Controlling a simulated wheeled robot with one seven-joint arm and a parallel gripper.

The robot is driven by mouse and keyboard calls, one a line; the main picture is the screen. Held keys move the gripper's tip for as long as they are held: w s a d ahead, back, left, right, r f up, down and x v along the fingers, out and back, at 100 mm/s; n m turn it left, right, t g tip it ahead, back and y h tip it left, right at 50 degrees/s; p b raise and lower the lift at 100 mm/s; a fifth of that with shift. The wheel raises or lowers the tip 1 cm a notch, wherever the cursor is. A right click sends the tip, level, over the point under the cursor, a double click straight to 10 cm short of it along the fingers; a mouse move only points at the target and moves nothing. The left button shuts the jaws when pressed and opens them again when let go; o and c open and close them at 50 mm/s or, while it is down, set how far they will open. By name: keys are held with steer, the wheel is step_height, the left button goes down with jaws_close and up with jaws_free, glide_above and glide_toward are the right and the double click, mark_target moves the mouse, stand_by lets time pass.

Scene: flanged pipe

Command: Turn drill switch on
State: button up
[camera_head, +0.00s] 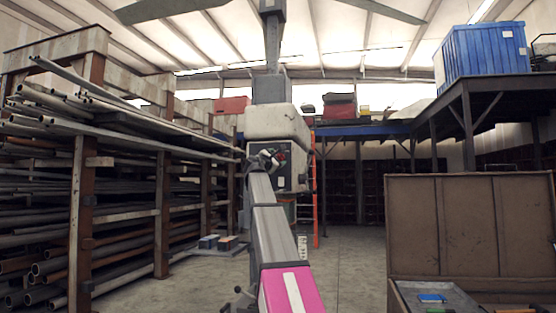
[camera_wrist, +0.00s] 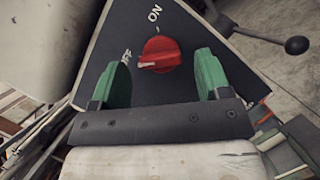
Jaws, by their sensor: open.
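The red drill switch (camera_wrist: 160,53) sits on a dark panel (camera_wrist: 180,25) in the wrist view. Its white pointer mark faces left, towards the OFF label; the ON label is above the knob. My gripper (camera_wrist: 163,66) is open, with one green finger on each side of the knob. Gaps show between both fingers and the knob, and the left finger partly covers the OFF label. In the head view my gripper (camera_head: 266,158) is at the front of the drill (camera_head: 278,122), and the switch is too small or hidden to make out.
A black ball-ended lever (camera_wrist: 296,45) sticks out right of the panel in the wrist view. In the head view, a pipe rack (camera_head: 85,190) stands at left and an open brown chest (camera_head: 465,225) at right. Floor (camera_head: 350,255) is clear between the drill and chest.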

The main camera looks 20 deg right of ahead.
steer(key=shift+x, duration=0.9)
steer(key=c, duration=0.9)
